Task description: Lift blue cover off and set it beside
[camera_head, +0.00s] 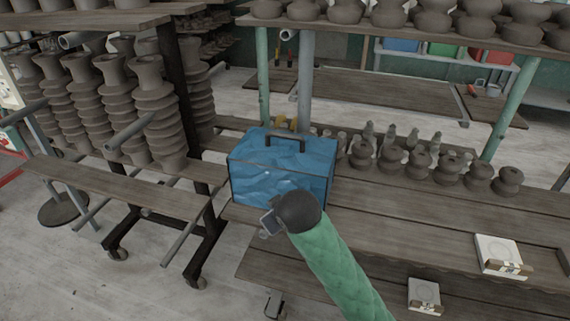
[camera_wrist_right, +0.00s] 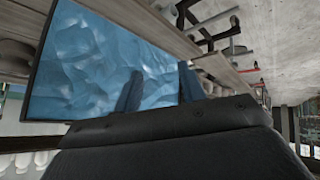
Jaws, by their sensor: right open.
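The blue cover (camera_head: 265,178) is a crumpled-looking blue box with dark edges and a dark handle (camera_head: 285,136) on top. It stands upright at the left end of the wooden shelf in the head view. What is under it is hidden. My right arm reaches in from the lower right, and its gripper (camera_head: 270,222) is low in front of the cover. In the right wrist view the two fingers of the right gripper (camera_wrist_right: 161,90) are apart with nothing between them, and the blue cover (camera_wrist_right: 85,65) fills the view beyond them. I cannot tell whether they touch it. My left gripper is not in view.
Several dark clay pots (camera_head: 420,162) stand right of the cover on the shelf (camera_head: 400,205). The shelf front beside the cover is bare. White boxes (camera_head: 497,255) lie at lower right. A rack of stacked clay pieces (camera_head: 157,110) stands at left.

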